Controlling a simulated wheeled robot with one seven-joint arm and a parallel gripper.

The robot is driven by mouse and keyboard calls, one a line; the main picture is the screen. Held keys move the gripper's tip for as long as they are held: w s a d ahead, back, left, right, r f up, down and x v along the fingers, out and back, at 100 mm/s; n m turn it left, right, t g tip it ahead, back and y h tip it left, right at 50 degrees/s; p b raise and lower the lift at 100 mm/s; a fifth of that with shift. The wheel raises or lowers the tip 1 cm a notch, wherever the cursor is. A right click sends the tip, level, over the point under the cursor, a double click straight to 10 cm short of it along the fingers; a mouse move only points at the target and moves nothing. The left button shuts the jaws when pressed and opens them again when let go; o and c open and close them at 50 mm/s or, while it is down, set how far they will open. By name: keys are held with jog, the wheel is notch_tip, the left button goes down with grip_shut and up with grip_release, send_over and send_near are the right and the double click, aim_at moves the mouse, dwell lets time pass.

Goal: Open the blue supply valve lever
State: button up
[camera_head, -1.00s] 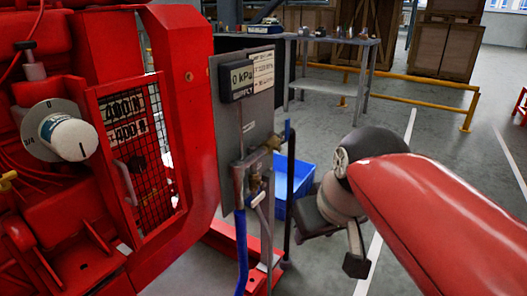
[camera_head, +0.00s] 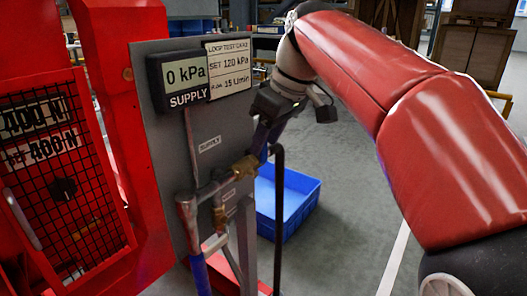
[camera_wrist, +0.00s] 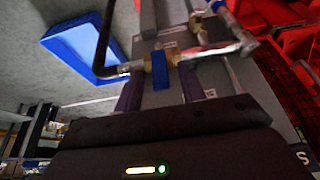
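The blue supply valve lever (camera_wrist: 160,70) shows in the wrist view as a short blue bar coming from a brass valve body (camera_wrist: 172,54) toward my gripper. My gripper (camera_wrist: 162,84) is open, with one dark finger on each side of the lever and visible gaps between. In the head view, the brass valve (camera_head: 245,167) sits on the pipe at the grey panel's right edge. My gripper (camera_head: 266,138) is just above and right of it, angled down. The lever is mostly hidden there by the fingers. The supply display (camera_head: 186,72) reads 0 kPa.
The grey panel (camera_head: 165,125) carries the display and a label sheet (camera_head: 228,66). A dark bent pipe (camera_head: 278,220) stands close right of the valve. A blue bin (camera_head: 287,205) is on the floor behind. A red caged machine (camera_head: 60,170) fills the left.

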jog(key=shift+x, duration=1.3)
grip_shut()
